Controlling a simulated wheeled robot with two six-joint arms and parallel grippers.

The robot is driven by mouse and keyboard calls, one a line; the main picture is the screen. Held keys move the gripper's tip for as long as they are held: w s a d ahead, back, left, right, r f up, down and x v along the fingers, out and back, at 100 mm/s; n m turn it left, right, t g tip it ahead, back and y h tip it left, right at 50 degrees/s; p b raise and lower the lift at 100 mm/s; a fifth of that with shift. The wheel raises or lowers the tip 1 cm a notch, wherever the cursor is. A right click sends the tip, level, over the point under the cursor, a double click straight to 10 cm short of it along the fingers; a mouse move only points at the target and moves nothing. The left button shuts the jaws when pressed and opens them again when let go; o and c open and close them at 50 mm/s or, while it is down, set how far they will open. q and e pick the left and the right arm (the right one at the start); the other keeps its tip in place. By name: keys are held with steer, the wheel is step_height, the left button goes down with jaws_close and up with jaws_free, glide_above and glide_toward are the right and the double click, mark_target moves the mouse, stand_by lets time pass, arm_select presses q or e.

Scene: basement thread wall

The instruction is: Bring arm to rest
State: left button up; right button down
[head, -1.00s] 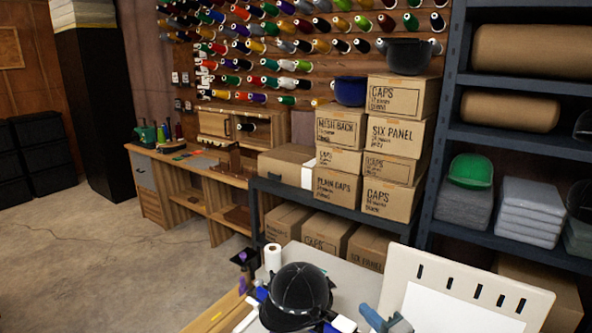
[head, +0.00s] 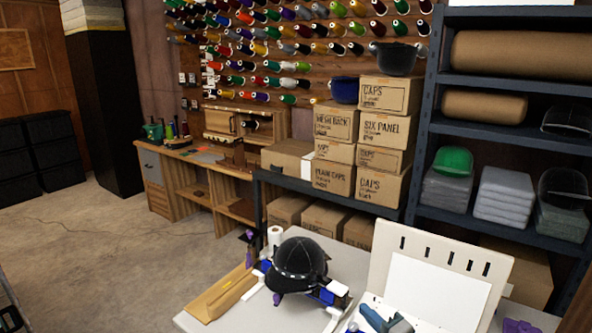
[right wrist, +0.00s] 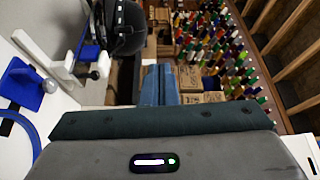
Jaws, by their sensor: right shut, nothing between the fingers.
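My right gripper (head: 370,315) shows at the bottom edge of the head view, in front of the white slotted board's lower left. Its blue fingers are together and hold nothing. In the right wrist view the shut blue fingers (right wrist: 160,86) point away from the grey gripper body, with nothing between them. My left gripper is not in view.
A black cap (head: 297,264) sits on a holder on the grey table (head: 205,318), left of my right gripper. The white board (head: 440,258) stands close behind the gripper. Stacked boxes (head: 385,130) and a blue shelf rack (head: 424,130) stand farther back.

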steer(key=s+d+f+n+g+h, duration=0.15)
steer(key=s+f+n+g, duration=0.35)
steer(key=s, duration=0.5)
steer(key=s+f+n+g+h, duration=0.2)
steer(key=s+f+n+h, duration=0.15)
steer(key=s+f, duration=0.45)
steer(key=s+d+n+g+h, duration=0.2)
steer(key=s+d+g+h, duration=0.15)
steer(key=s, duration=0.55)
steer(key=s+d+n+g+h, duration=0.1)
steer(key=s+d+g+h, duration=0.1)
steer(key=s+d, duration=0.45)
step_height(320, 180, down, 30)
steer(key=b, duration=0.5)
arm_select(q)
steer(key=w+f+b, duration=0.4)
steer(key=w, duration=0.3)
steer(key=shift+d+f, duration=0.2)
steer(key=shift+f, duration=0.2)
arm_select(e)
steer(key=s+d+f+g, duration=0.1)
steer(key=s+f, duration=0.5)
steer(key=f, duration=0.6)
steer(key=s+d+f+g, duration=0.1)
steer(key=s+f, duration=0.6)
steer(key=f, duration=0.6)
steer(key=shift+s+d, duration=0.15)
steer(key=shift+s, duration=0.05)
